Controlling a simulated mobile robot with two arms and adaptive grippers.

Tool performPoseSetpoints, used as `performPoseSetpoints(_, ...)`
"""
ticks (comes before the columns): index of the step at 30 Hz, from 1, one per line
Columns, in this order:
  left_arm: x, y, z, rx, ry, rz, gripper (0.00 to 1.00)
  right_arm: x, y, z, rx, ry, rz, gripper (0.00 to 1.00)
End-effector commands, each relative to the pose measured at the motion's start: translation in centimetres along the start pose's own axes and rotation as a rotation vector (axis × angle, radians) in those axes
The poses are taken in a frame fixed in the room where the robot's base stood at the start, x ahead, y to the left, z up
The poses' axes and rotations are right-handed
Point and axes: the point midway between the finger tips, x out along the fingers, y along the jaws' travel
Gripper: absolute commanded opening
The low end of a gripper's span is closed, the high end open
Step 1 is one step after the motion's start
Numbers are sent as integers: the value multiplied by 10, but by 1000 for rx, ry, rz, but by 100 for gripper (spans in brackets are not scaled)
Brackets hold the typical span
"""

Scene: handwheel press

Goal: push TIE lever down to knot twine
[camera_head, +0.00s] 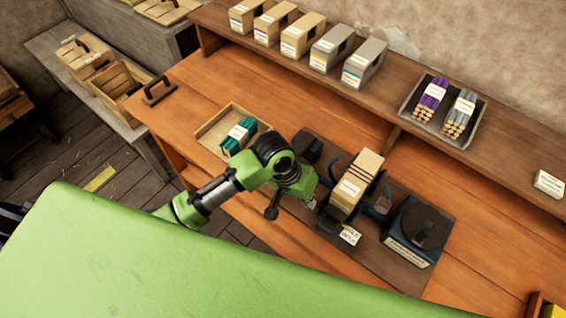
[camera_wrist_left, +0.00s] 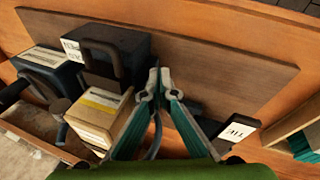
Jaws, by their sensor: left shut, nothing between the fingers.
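The press (camera_head: 410,232) is a dark machine on a brown board, with a stack of tan cards or boxes (camera_head: 362,177) in its middle. In the left wrist view a white TIE label (camera_wrist_left: 238,131) sits on a dark lever part (camera_wrist_left: 221,147) at lower right. My left gripper (camera_head: 309,202) is low over the board, left of the stack. In the head view my arm hides much of the lever side. My right gripper is not in view.
A wooden tray with teal bundles (camera_head: 238,135) stands left of the press. Several card boxes (camera_head: 303,35) line the back shelf, with a grey tray (camera_head: 411,116) of purple and grey bundles. The bench front right of the press is clear.

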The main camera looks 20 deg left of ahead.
Motion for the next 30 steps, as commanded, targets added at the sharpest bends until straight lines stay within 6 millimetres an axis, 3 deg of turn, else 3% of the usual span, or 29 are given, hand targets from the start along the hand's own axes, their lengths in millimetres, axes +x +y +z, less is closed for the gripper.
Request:
performPoseSetpoints(13, -30, -15, -40, -105, -109, -88, 0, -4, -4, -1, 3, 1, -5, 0)
performPoseSetpoints(24, -89, -64, -83, -336, -178, -254, 0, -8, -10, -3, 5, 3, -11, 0)
performPoseSetpoints(30, -112, -81, -95, -432, -188, -307, 0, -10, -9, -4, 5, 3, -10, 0)
